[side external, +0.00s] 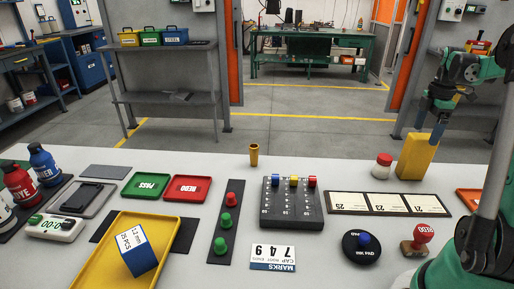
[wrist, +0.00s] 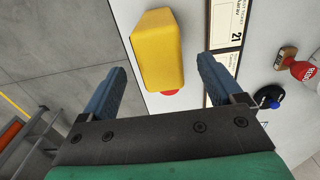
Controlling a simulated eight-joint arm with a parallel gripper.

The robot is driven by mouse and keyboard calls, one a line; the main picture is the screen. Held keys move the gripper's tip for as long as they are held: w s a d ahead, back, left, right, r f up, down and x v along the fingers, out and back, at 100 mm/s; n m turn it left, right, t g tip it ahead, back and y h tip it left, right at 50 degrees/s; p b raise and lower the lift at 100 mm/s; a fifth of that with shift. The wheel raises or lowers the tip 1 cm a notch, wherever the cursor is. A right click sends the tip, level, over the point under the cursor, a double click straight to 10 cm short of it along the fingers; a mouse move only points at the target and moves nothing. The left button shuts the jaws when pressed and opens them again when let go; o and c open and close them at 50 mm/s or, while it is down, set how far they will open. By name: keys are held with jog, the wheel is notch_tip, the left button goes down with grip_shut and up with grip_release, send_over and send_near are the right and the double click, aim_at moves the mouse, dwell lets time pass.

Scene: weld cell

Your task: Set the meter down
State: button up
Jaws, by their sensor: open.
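The yellow, box-shaped thing I take as the meter (side external: 416,157) stands on the pale bench at the right in the side view, close to a white jar with a red lid (side external: 382,166). My gripper (side external: 438,118) is just above its top end, pointing down. In the wrist view the meter (wrist: 158,48) lies between and beyond my two blue fingers (wrist: 162,74), with gaps on both sides. My gripper is open and does not grip it. Its face and any display are hidden from both views.
A dark rack of numbered cards (side external: 388,204) lies in front of the meter. A round black pad (side external: 362,247) and a red-handled stamp (side external: 418,239) are nearer. A brass cup (side external: 254,155) stands further left.

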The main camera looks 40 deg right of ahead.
notch_tip(320, 180, up, 8)
jog(key=shift+a+f, duration=0.1)
jog(key=shift+f, duration=0.15)
jog(key=w+a+m+t+h, duration=0.1)
jog(key=w+a+m+t, duration=0.1)
jog(key=w+a, duration=0.5)
jog(key=w+a+m+t+h, duration=0.1)
jog(key=w+a+m, duration=0.15)
jog(key=a, duration=0.85)
jog(key=a+f+m+t+y, duration=0.1)
jog(key=a+f+m+t, duration=0.1)
jog(key=a, duration=0.6)
jog(key=s+a+f+m+t+y, duration=0.1)
jog(key=a+f, duration=0.3)
jog(key=a, duration=0.4)
jog(key=shift+s+a+m+t, duration=0.3)
jog(key=shift+m+t, duration=0.3)
jog(key=shift+m, duration=0.15)
